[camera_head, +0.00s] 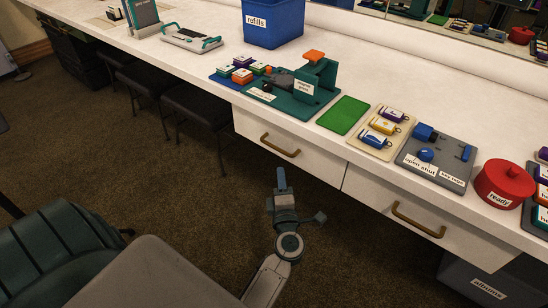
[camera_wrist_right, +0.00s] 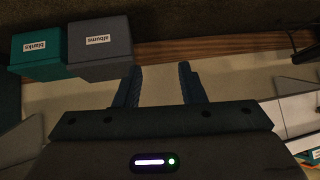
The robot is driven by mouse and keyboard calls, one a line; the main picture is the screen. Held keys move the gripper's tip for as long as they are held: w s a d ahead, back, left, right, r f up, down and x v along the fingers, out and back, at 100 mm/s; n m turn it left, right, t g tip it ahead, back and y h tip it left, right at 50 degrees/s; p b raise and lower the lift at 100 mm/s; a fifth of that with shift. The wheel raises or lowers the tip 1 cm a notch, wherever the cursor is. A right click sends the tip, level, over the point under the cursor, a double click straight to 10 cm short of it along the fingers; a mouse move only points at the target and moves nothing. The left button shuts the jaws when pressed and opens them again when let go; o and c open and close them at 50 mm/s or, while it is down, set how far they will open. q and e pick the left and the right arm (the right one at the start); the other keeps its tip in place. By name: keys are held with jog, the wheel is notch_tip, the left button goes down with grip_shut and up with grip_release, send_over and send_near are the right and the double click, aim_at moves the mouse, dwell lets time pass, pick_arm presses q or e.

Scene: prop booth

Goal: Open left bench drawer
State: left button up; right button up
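The left bench drawer (camera_head: 263,150) is a white front under the bench top, closed flush, with a brass bar handle (camera_head: 280,146). My left gripper (camera_head: 281,178) is below and in front of that handle, apart from it, with its blue fingers pointing up the picture. The fingers overlap from this angle, so their gap is hidden. My right gripper (camera_wrist_right: 160,70) shows only in the right wrist view, with its two dark blue fingers spread apart and nothing between them.
A second closed drawer (camera_head: 390,205) with a brass handle is to the right. The bench top (camera_head: 225,60) holds a blue refills bin (camera_head: 272,25), a green mat (camera_head: 343,115) and a red tin (camera_head: 502,183). A grey albums box (camera_wrist_right: 100,46) stands beside a teal box (camera_wrist_right: 36,50). Carpet is open below the left drawer.

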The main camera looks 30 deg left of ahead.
aim_at(274, 146)
pick_arm(q)
jog(key=shift+n+y, duration=0.3)
jog(key=shift+n, duration=0.3)
jog(key=x, duration=1.1)
jog(key=shift+s+a+r, duration=0.3)
jog(key=shift+r, duration=0.05)
pick_arm(e)
jog(key=shift+s+r, duration=0.2)
jog(key=shift+r, duration=0.75)
pick_arm(q)
grip_shut()
